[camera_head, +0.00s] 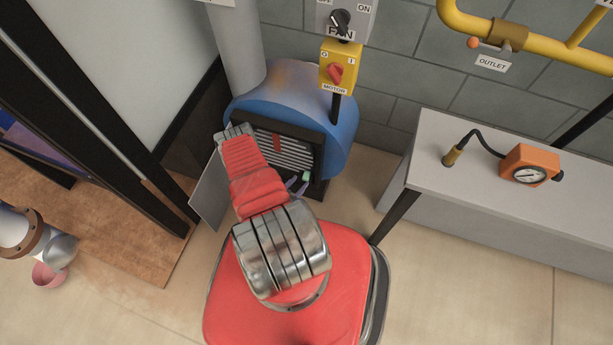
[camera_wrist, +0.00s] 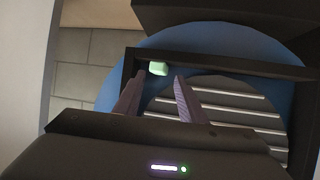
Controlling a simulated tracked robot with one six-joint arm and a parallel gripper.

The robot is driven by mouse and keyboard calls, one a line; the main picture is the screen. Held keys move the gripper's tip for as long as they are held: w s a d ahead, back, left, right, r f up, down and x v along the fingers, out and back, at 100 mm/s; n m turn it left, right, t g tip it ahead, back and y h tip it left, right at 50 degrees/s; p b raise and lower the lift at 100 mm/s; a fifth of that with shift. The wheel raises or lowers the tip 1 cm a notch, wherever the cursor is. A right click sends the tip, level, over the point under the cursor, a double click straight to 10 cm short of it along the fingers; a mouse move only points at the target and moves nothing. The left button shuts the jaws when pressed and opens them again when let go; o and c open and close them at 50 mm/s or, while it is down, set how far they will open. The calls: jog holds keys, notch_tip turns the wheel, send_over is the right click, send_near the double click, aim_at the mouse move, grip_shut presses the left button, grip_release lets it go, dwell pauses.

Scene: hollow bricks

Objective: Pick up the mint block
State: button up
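The mint block (camera_head: 306,177) is small and pale green. In the head view it sits at the lower right of the dark-framed opening in the blue housing (camera_head: 341,118). In the wrist view the mint block (camera_wrist: 158,68) is in the upper left corner of that frame. My gripper (camera_head: 296,183) is at the opening, partly hidden by my arm. In the wrist view my gripper (camera_wrist: 158,76) is open, its two purple-grey fingers apart. The block shows between and just past the fingertips, with no contact visible. The exact depth gap cannot be told.
Grey louvre slats (camera_wrist: 215,105) fill much of the opening behind its dark frame (camera_wrist: 225,62). A grey panel (camera_head: 211,190) stands open at the left. A yellow motor switch box (camera_head: 341,66) is above. A grey bench (camera_head: 480,190) with an orange gauge (camera_head: 530,164) stands at right.

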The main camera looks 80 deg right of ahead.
aim_at(305, 176)
dwell(0.3)
jog(key=shift+x, duration=2.7)
jog(key=shift+d+r, duration=0.1)
jog(key=shift+r, duration=0.1)
jog(key=c, duration=0.9)
jog(key=shift+r, duration=0.1)
